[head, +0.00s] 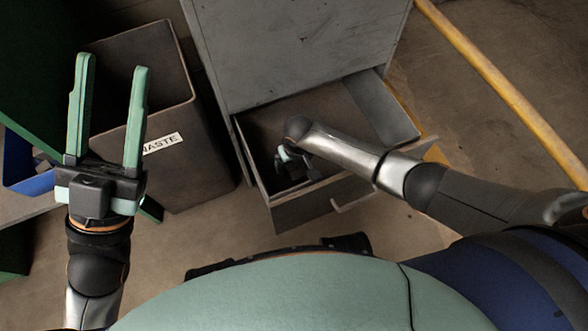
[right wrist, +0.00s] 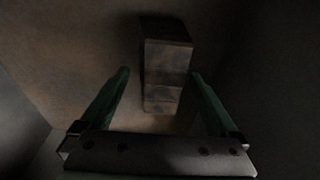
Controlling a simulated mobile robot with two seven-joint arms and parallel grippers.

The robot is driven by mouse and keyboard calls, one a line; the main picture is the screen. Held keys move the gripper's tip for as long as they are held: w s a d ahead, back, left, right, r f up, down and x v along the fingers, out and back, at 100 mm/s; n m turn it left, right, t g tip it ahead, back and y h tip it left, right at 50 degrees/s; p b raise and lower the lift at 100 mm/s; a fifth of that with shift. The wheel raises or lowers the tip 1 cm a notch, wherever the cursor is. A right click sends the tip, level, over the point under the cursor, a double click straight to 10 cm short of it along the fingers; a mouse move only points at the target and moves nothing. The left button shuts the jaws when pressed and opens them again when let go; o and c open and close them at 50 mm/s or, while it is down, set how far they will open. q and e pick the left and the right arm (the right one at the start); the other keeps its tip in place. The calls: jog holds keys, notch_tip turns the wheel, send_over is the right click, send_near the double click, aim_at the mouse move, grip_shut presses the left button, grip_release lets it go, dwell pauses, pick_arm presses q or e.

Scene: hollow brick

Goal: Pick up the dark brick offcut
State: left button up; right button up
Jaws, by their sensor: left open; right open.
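The dark brick offcut (right wrist: 167,58) is a dark, oblong block lying on the brown floor of the open drawer (head: 385,105). In the right wrist view my right gripper (right wrist: 160,75) is open, with one finger on each side of the block's nearer part. I cannot tell whether either finger touches it. In the head view my right gripper (head: 288,160) is down inside the drawer, mostly hidden by my own arm, and I cannot make out the offcut there. My left gripper (head: 112,64) is open and empty, in front of the waste bin.
The drawer belongs to a grey metal cabinet (head: 290,40); its walls stand close around my right gripper. A dark bin marked WASTE (head: 190,110) stands left of the cabinet. A blue bin (head: 35,182) is at far left. A yellow bar (head: 500,80) runs along the right.

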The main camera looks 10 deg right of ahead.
jog(key=shift+f, duration=0.2)
jog(key=shift+c, duration=0.2)
grip_shut()
dwell(0.7)
